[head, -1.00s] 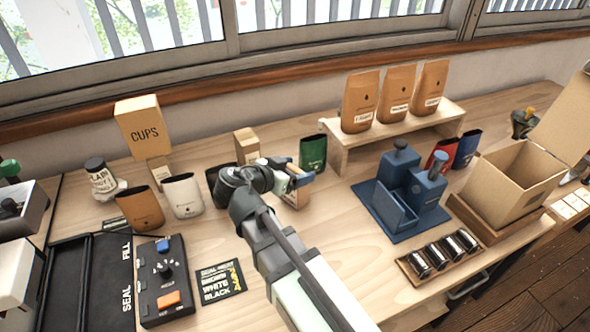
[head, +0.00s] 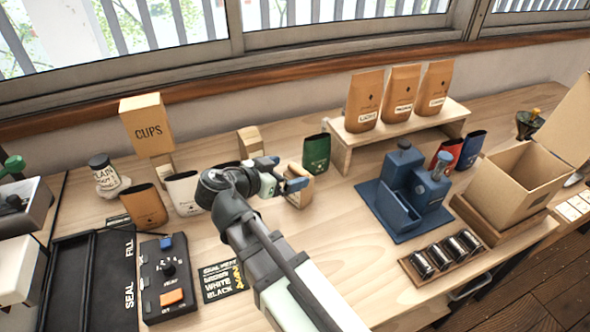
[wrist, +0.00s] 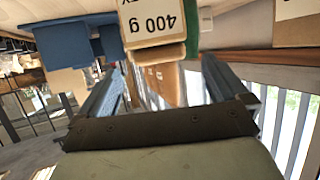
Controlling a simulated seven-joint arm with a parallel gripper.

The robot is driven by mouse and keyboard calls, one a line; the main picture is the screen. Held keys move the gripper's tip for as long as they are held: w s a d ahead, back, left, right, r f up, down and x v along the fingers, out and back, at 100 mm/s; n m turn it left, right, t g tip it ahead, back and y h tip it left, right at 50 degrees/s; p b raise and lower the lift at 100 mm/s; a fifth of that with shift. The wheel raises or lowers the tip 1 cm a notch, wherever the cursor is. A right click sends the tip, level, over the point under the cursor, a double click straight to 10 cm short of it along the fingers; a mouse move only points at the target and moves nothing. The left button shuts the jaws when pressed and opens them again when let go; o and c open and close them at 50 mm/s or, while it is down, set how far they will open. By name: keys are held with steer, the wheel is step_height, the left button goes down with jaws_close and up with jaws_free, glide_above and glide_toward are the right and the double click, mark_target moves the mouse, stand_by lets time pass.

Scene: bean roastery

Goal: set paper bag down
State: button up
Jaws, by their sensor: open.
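A tan paper bag (head: 302,194) stands on the wooden table near the middle in the head view, partly hidden by my gripper. In the wrist view the bag (wrist: 155,24) shows a white label reading "400 g", upside down in the picture, just beyond the fingertips. My gripper (head: 284,173) is open, with its blue-tipped fingers close to the bag in the head view. In the wrist view the two fingers of my gripper (wrist: 162,66) are spread wide, with nothing held between them. Whether a finger still touches the bag I cannot tell.
A green pouch (head: 316,152) stands behind the bag, and a small tan box (head: 250,141) behind my gripper. White (head: 184,193) and brown (head: 145,206) pouches stand left. A blue station (head: 402,195) stands right. Table in front of the bag is clear.

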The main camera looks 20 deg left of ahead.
steer(key=v, duration=0.6)
steer(key=shift+s+a+r, duration=0.15)
steer(key=shift+s+a, duration=0.1)
steer(key=shift+s, duration=0.05)
